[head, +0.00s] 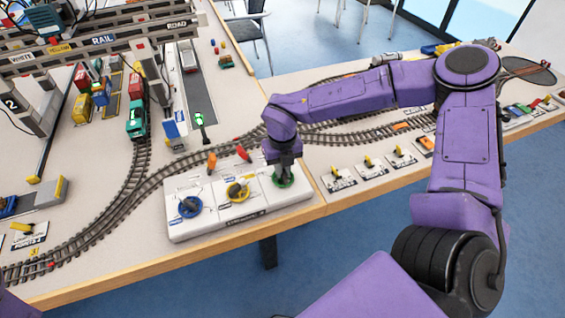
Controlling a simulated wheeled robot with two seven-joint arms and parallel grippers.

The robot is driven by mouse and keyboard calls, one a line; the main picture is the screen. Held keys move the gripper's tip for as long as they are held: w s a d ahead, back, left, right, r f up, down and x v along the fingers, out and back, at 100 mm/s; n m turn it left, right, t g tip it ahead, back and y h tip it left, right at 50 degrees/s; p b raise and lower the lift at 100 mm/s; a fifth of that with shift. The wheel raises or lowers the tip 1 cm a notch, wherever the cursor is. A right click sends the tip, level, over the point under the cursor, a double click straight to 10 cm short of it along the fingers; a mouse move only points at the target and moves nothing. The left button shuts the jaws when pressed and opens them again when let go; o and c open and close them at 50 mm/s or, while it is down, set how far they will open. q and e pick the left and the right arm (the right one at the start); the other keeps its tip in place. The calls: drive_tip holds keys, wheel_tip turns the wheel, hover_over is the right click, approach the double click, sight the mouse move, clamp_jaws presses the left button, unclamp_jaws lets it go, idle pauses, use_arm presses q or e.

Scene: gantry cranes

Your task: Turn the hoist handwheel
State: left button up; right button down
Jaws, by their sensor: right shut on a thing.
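A white control console (222,222) stands near the table's front edge. It carries a blue handwheel (189,207) at left, a yellow handwheel (238,192) in the middle and a green handwheel (284,183) at right. The labels beside them are too small to read, so I cannot tell which is the hoist one. My right gripper (283,174) points down onto the green handwheel and is shut on it. The gripper hides part of that wheel. My left gripper is out of view.
Two small levers, orange (212,162) and red (243,153), stand at the console's back. Model railway track (140,180) curves behind it. The gantry crane (95,50) stands at the upper left. Several switch plates (338,179) lie to the right along the table edge.

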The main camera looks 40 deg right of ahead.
drive_tip(key=shift+w+r+n, duration=0.1)
drive_tip(key=shift+n, duration=0.2)
drive_tip(key=c, duration=1.2)
unclamp_jaws()
drive_tip(key=shift+o, duration=0.2)
wheel_tip(320, 180, up, 11)
drive_tip(key=shift+f+b, duration=0.2)
drive_tip(key=shift+b, duration=0.1)
